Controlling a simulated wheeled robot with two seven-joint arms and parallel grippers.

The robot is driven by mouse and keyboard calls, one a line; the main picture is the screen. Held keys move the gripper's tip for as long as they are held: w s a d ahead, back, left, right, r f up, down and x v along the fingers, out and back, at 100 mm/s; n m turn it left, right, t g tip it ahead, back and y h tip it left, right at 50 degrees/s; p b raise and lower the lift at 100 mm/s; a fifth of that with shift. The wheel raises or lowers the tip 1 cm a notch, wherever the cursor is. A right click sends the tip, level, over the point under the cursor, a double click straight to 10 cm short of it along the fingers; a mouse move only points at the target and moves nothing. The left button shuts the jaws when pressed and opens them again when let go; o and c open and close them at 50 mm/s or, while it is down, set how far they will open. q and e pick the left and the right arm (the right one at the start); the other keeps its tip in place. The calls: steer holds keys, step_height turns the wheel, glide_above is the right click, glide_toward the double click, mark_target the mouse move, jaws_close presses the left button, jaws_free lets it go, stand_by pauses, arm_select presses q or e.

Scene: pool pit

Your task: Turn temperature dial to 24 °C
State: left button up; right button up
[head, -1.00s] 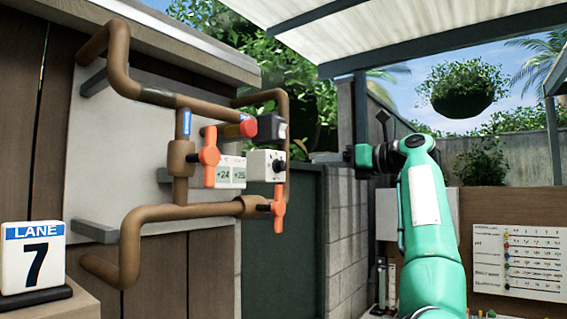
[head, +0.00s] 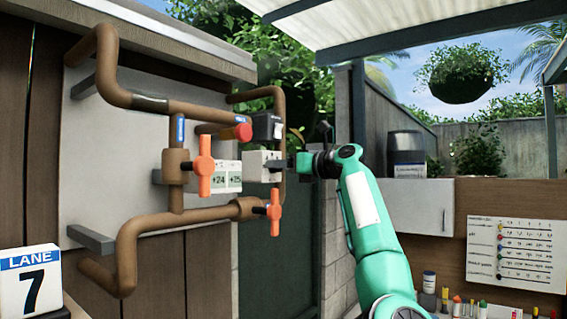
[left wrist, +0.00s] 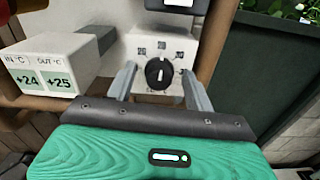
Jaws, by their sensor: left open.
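The temperature dial (left wrist: 159,73) is a black round knob with a white pointer line, roughly upright, on a white box (head: 256,167). In the head view my left gripper (head: 279,164) reaches the box from the right and hides the knob. A display (left wrist: 45,68) beside the box reads IN +24 and OUT +25. My right gripper is not in view.
Brown pipes (head: 160,222) run around the box, with orange valve handles (head: 204,166) and (head: 273,213) close by. A red knob (head: 243,131) and a dark switch box (head: 267,126) sit just above. A dark green panel (head: 282,255) stands below right.

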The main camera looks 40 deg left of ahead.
arm_select(q)
steer(key=c, duration=0.9)
steer(key=shift+c, duration=0.2)
steer(key=n, duration=1.8)
steer(key=shift+s+f+n, duration=0.15)
steer(key=shift+s+n, duration=0.05)
steer(key=shift+n, duration=0.1)
